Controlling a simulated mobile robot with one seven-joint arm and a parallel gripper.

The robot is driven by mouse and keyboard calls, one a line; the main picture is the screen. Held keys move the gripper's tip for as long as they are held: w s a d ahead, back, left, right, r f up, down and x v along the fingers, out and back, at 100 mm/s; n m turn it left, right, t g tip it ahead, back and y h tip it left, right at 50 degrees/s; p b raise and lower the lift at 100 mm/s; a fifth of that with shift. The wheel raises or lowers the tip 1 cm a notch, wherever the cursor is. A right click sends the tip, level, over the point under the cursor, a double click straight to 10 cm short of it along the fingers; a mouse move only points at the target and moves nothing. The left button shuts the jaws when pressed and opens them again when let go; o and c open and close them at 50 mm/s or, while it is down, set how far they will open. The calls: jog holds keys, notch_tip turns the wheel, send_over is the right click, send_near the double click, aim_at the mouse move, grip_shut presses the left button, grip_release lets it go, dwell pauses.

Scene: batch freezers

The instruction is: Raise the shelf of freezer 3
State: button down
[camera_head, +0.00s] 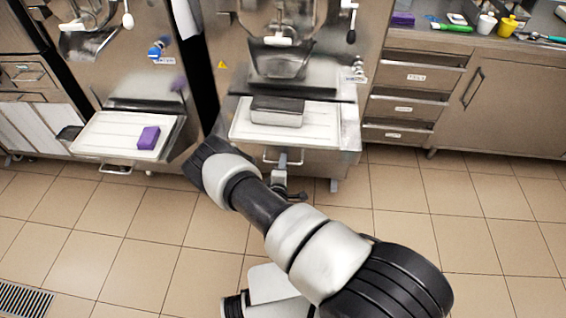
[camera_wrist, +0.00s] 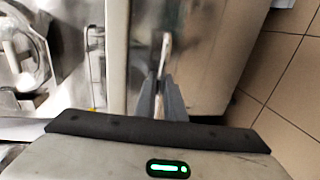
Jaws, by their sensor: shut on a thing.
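The freezer shelf (camera_head: 244,131) in front of my arm is a white ribbed tray on the steel freezer (camera_head: 340,86). A bar handle (camera_head: 268,155) hangs under its front edge. A grey lidded metal pan (camera_head: 277,111) stands on the shelf. In the wrist view, my gripper (camera_wrist: 161,82) is shut on the pale handle bar (camera_wrist: 166,48), with the two dark fingers close on either side. In the head view, my arm partly hides the gripper and the handle. I cannot read a freezer number.
Another freezer on the left has a white shelf (camera_head: 98,131) with a purple sponge (camera_head: 148,138) on it. Drawers (camera_head: 408,105) and a counter with cups and tools stand at right. The tiled floor (camera_head: 470,215) on the right is clear. A floor grate (camera_head: 22,298) lies at bottom left.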

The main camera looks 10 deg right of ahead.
jog(key=c, duration=1.9)
grip_release()
jog(key=shift+r, duration=0.35)
jog(key=shift+o, duration=0.2)
jog(key=shift+f, duration=0.1)
jog(key=p+v, duration=0.1)
jog(key=v, duration=1.6)
jog(key=shift+s+p, duration=0.2)
jog(key=shift+p, duration=0.2)
jog(key=shift+a, duration=0.1)
